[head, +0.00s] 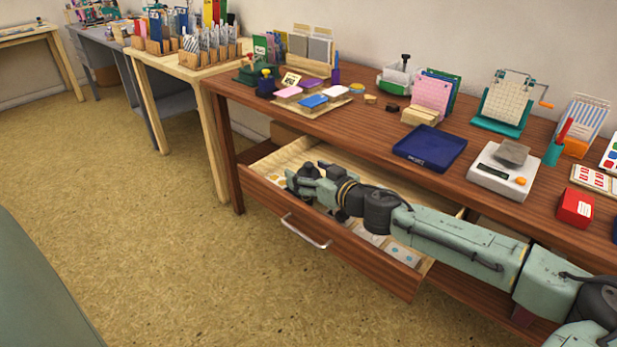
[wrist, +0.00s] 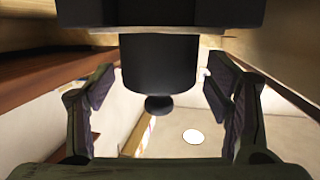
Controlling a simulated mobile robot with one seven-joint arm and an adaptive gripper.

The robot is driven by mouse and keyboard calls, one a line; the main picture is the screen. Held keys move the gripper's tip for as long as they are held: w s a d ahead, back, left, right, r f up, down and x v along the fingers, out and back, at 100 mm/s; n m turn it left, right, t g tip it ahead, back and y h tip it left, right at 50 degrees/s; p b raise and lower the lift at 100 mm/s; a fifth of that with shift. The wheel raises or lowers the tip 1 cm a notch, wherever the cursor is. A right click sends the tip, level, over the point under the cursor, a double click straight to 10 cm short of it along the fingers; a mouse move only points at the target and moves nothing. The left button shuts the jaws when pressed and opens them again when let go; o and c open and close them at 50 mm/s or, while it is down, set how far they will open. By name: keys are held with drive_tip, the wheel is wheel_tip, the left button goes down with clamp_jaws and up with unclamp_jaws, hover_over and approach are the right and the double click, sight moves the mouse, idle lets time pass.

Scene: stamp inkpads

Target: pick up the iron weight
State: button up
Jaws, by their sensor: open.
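A black stepped object, which I take for the iron weight (wrist: 158,62), fills the upper middle of the wrist view. It has a wide block, a narrower round body and a small knob pointing down in the picture. My gripper (wrist: 160,92) is open, with a dark finger pad on either side of the round body and a gap at each side. In the head view my gripper (head: 303,181) reaches into the left end of the open drawer (head: 345,245). There the weight cannot be told apart from my dark gripper parts.
The drawer's front wall and handle (head: 305,232) face the floor. The wooden table (head: 350,125) above carries a navy tray (head: 430,148), a scale (head: 499,176) with a grey block (head: 512,152) on it, and colored inkpads (head: 313,101). Flat pale items lie on the drawer bottom.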

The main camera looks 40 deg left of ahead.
clamp_jaws()
idle(1.0)
drive_tip(key=shift+a+r, duration=0.1)
